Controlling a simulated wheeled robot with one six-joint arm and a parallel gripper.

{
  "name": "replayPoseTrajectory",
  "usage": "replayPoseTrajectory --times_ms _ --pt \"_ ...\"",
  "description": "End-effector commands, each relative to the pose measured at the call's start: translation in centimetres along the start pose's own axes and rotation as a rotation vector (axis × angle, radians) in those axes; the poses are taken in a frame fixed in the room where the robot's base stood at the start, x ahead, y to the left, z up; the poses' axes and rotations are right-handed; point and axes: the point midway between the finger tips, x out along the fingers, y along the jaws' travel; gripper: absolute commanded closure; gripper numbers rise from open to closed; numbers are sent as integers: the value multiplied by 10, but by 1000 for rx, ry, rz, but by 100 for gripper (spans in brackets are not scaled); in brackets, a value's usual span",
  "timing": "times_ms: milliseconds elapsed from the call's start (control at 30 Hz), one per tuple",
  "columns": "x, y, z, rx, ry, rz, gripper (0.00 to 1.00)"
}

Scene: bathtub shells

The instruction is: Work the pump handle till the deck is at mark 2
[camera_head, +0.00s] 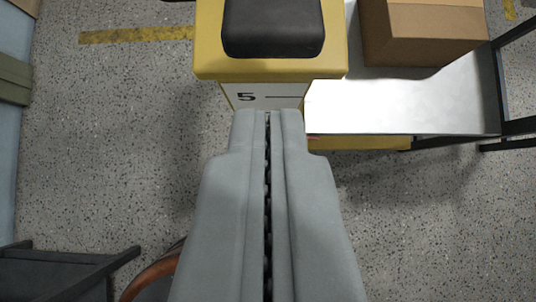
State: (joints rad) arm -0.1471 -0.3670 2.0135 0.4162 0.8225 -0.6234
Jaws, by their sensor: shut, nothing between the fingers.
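My gripper (268,118) is shut and empty, pointing away from the camera over the floor toward a yellow column (208,66). The column has a black padded block (273,28) on top. Below its yellow cap is a pale scale plate (275,90) with a "5" and a short line; the rest of the plate is hidden behind my gripper. A flat grey deck (400,108) lies to the right of the column, with a yellow part under its near edge. I cannot make out mark 2 or a pump handle. The gap between gripper tips and column is hard to judge.
A cardboard box (425,28) stands on the deck. A dark metal frame (503,95) is at the right edge. Another dark frame (70,270) and a brown curved thing (150,278) are at the lower left.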

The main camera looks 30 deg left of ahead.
Motion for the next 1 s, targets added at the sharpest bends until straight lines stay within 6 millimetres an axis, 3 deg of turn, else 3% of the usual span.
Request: replayPoseTrajectory --times_ms 100,333,1000 --pt "-20 0 3 0 3 2 100" --pt "-40 0 8 -1 2 0 100" --pt "-43 0 8 -1 2 0 100"
